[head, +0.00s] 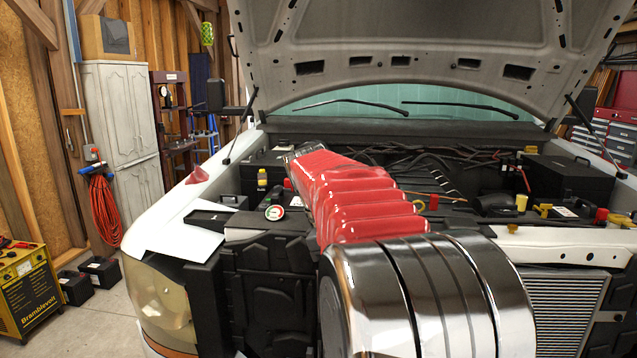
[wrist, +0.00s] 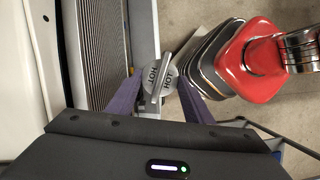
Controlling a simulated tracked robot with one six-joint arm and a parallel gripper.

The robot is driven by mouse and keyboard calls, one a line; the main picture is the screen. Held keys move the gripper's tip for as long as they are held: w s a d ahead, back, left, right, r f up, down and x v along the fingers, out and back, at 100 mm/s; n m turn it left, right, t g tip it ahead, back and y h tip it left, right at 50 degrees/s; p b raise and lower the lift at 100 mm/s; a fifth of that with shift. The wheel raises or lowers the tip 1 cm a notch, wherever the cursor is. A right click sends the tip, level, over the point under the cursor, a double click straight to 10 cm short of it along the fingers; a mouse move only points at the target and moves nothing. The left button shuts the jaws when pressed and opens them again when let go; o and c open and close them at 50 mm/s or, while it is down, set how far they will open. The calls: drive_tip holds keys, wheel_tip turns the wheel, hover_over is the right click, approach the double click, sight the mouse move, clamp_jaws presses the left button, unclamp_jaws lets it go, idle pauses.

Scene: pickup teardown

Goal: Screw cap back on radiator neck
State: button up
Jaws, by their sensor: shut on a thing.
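In the wrist view, the grey metal cap (wrist: 152,72) marked HOT, with a raised bar across its top, sits between the two purple fingers of my gripper (wrist: 160,82). The fingers are shut on it. The cap is over or beside the pale edge bar of the radiator (wrist: 106,50). The neck is hidden beneath the cap and fingers, so I cannot tell whether the cap touches it. In the head view the radiator (head: 562,315) shows its fins at the lower right. My gripper and the cap are hidden behind my arm there.
The raised hood (head: 430,40) hangs over the engine bay. The white front crossbar (head: 560,245) runs above the radiator. A headlight (head: 160,305) is at the lower left. A yellow charger (head: 27,290) stands on the floor at far left. Open floor (wrist: 220,15) shows beside the radiator.

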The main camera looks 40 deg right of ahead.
drive_tip(key=w+a+f+m+y, duration=0.1)
drive_tip(key=w+a+f+m, duration=0.2)
drive_tip(key=w+a+f, duration=0.6)
drive_tip(key=w+a+f+m+g+y, duration=0.1)
drive_tip(key=w+a+f+m, duration=0.2)
drive_tip(key=w+a+f, duration=0.6)
drive_tip(key=a+f, duration=0.6)
drive_tip(key=a, duration=0.2)
drive_tip(key=shift+w+a+f+m, duration=0.3)
drive_tip(key=shift+w+a+m, duration=0.05)
drive_tip(key=shift+a+m, duration=0.05)
